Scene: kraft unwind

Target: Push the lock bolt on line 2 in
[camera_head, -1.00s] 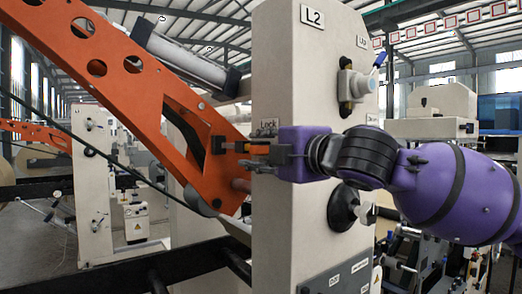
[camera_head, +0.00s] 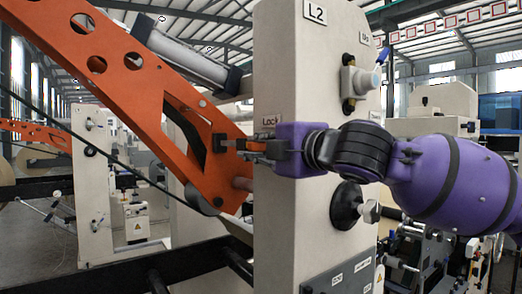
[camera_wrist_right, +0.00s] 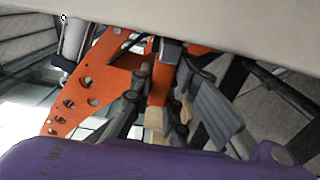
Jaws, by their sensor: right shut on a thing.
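The cream column marked L2 (camera_head: 290,75) stands in the middle of the head view, with a "Lock" label (camera_head: 268,121) on its left side. My right gripper (camera_head: 246,147) is just below that label, reaching left across the column toward the orange arm (camera_head: 145,95). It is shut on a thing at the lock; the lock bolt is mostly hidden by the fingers. A dark block (camera_head: 221,143) on the orange arm faces the fingertips. In the wrist view, the two grey fingers (camera_wrist_right: 170,110) point toward the orange arm (camera_wrist_right: 103,75). My left gripper is not in view.
Above my right arm, the column carries a round knob (camera_head: 367,82) with a blue lever. Below it are a black handwheel (camera_head: 346,205) and a grey label panel (camera_head: 340,276). A black rail (camera_head: 190,264) runs low at the left.

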